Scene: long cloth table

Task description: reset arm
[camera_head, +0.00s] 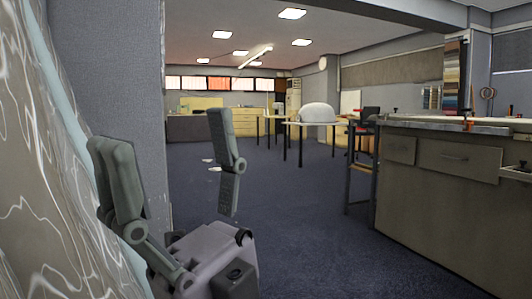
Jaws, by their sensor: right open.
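My right gripper (166,130) shows in the head view at the lower left, close to the camera. Its two grey fingers point up and stand wide apart. Nothing is between them. It is held clear in the air, and its left finger overlaps the pale marbled surface in the picture; I cannot tell whether they touch. My left gripper is not in view.
A marbled surface (40,200) and a grey wall (110,60) fill the left side. A long drawer counter (440,205) stands at the right. Open blue carpet (320,235) lies between. Tables, one with a white rounded object (318,112), stand farther back.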

